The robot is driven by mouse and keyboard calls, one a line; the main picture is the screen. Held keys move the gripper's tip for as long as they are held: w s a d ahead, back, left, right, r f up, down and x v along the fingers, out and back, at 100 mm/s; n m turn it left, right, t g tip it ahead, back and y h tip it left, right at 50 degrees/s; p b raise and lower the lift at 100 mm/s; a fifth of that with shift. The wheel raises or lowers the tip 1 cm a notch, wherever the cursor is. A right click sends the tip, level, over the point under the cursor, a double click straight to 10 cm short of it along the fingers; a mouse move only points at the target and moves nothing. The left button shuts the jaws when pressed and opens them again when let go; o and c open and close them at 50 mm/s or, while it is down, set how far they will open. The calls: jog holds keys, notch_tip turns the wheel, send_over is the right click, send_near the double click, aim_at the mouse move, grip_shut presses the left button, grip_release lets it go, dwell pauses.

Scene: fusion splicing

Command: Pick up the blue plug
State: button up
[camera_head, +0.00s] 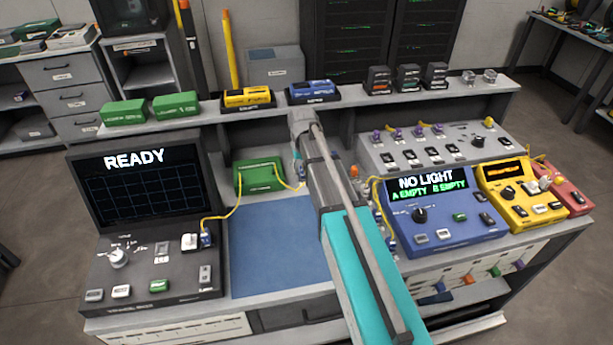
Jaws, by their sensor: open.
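A small blue plug (206,240) sits at the end of a yellow cable on the black READY instrument (150,262), beside a white block. Another small blue piece (301,172) shows at the right end of the yellow cable leaving the green box (259,177), close against my arm. I cannot tell which of the two is the task's plug. My gripper (299,153) is at the far end of my arm, above the back of the bench near the green box. It is open; its fingers are mostly hidden by my arm, and contact with the second blue piece is unclear.
A blue mat (268,245) lies clear at the bench's middle. To the right stand a blue NO LIGHT meter (440,222), a yellow meter (517,192) and a grey switch panel (440,150). A raised shelf (215,117) with green, yellow and blue boxes runs behind.

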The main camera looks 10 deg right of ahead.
dwell(0.6)
grip_shut()
